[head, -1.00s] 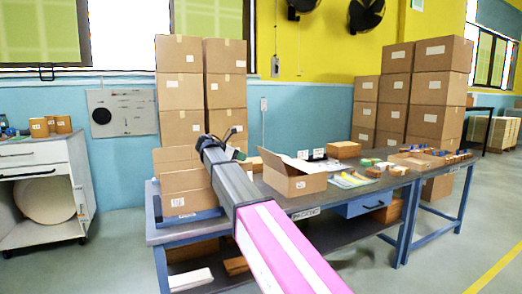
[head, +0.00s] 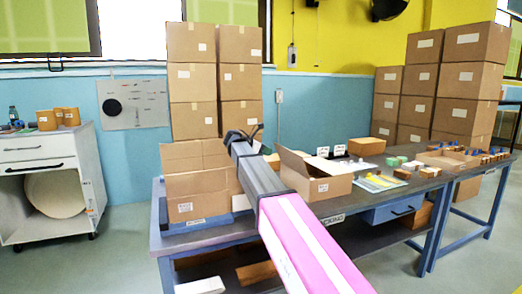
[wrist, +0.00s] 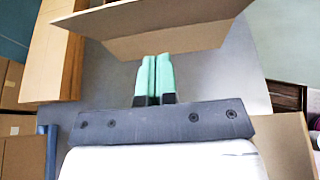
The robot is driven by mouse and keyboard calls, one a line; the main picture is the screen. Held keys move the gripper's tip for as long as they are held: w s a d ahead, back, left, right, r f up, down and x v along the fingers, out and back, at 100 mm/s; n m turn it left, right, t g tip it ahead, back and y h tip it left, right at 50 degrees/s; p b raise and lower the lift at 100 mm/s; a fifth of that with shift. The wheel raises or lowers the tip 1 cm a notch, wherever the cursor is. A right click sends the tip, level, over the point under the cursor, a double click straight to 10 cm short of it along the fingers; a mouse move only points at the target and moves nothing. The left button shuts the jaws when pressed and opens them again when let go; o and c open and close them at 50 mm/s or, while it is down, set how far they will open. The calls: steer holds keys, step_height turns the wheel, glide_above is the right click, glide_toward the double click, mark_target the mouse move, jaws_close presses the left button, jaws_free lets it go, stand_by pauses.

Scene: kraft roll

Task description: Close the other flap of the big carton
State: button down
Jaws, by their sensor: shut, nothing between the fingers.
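The big carton (head: 198,186) stands at the left end of the workbench on a blue base, with a cardboard panel (head: 190,156) upright at its top. My gripper (head: 252,132) is to the right of this panel in the head view, and the gap between them in depth is unclear. In the wrist view my gripper's green fingers (wrist: 154,78) are together and empty. A broad tilted cardboard panel (wrist: 170,38) lies just beyond the fingertips; contact is unclear. The carton's inside and far side are hidden in the head view.
A smaller open carton (head: 322,188) with a raised flap stands right of my gripper on the workbench (head: 345,206). Cards, small blocks and a shallow tray (head: 447,158) lie farther right. Tall carton stacks (head: 240,84) rise behind. Open floor (head: 120,250) lies left.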

mark_target(287, 151)
steer(key=d, duration=0.2)
steer(key=w+d, duration=0.1)
steer(key=d, duration=0.1)
steer(key=w+d, duration=0.1)
steer(key=d, duration=0.1)
steer(key=shift+f, duration=0.25)
steer(key=shift+w+d+r, duration=0.1)
steer(key=shift+d+r, duration=0.1)
steer(key=shift+d, duration=0.3)
